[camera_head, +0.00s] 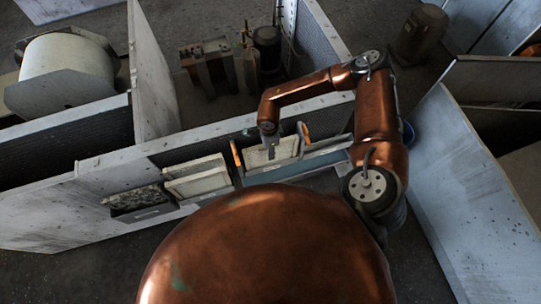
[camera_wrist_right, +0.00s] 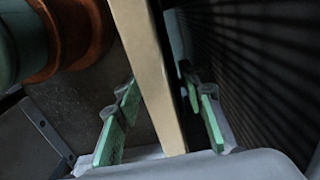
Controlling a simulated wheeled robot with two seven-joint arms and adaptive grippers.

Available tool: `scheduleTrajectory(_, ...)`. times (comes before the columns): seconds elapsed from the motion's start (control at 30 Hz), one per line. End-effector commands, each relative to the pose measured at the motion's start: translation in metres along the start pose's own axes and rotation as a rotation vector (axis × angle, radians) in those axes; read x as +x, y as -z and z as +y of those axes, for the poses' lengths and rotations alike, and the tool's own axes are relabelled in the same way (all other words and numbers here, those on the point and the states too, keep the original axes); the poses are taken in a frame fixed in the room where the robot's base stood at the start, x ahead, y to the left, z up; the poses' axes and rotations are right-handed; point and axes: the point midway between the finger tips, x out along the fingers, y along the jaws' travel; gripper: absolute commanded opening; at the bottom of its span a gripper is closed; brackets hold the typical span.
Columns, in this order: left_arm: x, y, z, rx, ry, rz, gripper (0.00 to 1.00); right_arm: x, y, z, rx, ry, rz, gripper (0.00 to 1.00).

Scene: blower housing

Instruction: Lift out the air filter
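A cream-framed panel, which looks like the air filter (camera_head: 259,158), stands in a slot along the housing wall, between two orange tabs (camera_head: 236,153). My right gripper (camera_head: 270,141) comes down over its top edge. In the right wrist view the cream edge of the panel (camera_wrist_right: 150,75) runs between the two green-padded fingers of this gripper (camera_wrist_right: 163,117). The fingers are spread, with a visible gap on each side of the panel. The panel's lower part is hidden. My left gripper is not in view.
Another cream-framed panel (camera_head: 198,182) and a dark mottled one (camera_head: 137,198) sit in the row to the left. The housing wall (camera_head: 60,215) runs along the row. A big white spool (camera_head: 68,68) stands at the upper left. Grey panels (camera_head: 450,190) stand on the right.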

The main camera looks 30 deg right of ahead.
Motion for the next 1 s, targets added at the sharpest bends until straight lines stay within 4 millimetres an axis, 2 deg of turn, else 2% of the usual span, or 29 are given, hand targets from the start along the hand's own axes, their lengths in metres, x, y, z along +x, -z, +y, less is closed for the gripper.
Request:
scheduleTrajectory(0.2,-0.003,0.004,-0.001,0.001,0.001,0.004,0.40,0.033,0.003,-0.002,0.001,-0.002,0.001,0.36)
scheduleTrajectory(0.3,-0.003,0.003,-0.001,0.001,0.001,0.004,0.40,0.042,0.003,-0.002,0.000,-0.001,0.000,0.36)
scheduleTrajectory(0.57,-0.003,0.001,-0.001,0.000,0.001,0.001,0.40,0.045,0.003,-0.003,0.001,0.000,0.000,0.36)
scheduleTrajectory(1.0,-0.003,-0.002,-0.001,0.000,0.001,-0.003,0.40,0.045,0.003,-0.003,0.001,0.000,0.000,0.07)
